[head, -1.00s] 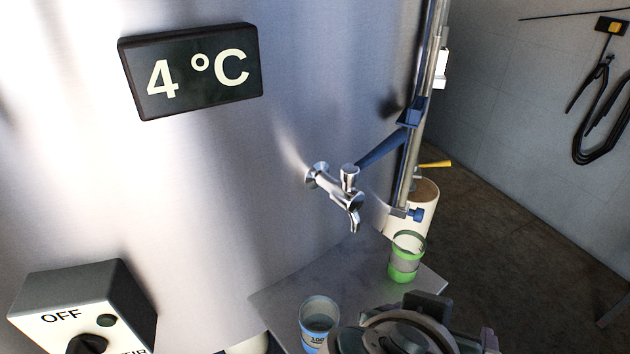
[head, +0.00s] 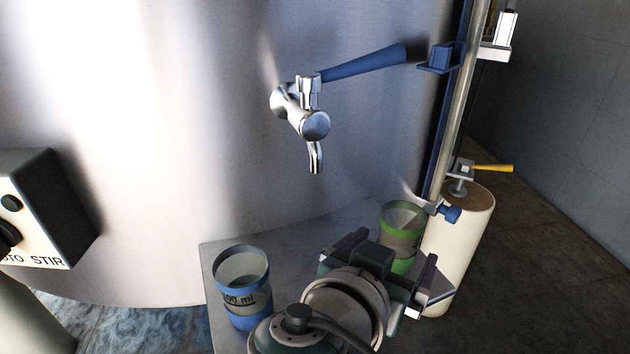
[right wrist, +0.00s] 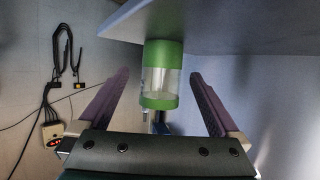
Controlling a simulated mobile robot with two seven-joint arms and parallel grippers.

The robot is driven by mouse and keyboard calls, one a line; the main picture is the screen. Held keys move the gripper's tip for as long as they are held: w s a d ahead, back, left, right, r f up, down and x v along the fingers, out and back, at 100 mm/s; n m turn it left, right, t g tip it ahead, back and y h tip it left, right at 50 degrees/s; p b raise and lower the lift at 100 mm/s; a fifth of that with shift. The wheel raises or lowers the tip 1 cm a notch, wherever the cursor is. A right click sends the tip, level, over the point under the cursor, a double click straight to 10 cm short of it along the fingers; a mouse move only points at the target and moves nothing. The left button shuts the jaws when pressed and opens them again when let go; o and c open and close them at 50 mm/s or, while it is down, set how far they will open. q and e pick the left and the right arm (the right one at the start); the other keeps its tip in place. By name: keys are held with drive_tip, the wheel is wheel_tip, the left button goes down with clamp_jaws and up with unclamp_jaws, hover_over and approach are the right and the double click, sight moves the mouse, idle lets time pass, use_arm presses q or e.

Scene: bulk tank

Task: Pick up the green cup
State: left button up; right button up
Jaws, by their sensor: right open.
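The green cup (head: 402,222) stands upright on a small grey shelf (head: 222,262) in front of the steel tank. It is clear with a green rim and a green base band. My right gripper (head: 392,254) is in front of the cup in the head view and hides part of its lower side. In the right wrist view the cup (right wrist: 161,75) shows between the two open fingers (right wrist: 160,92), a little beyond their tips, and the fingers look empty. My left gripper is not in view.
A blue-banded cup (head: 243,287) stands on the shelf's left part. A tap (head: 305,115) with a blue lever juts out above the shelf. A pale cylinder (head: 462,240) with a yellow-handled valve and a vertical pipe (head: 452,110) stand right of the green cup. A switch box (head: 45,205) is at left.

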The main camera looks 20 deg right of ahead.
sight(398, 241)
drive_tip(key=x, duration=0.4)
drive_tip(key=shift+w, duration=0.15)
drive_tip(key=c, duration=1.4)
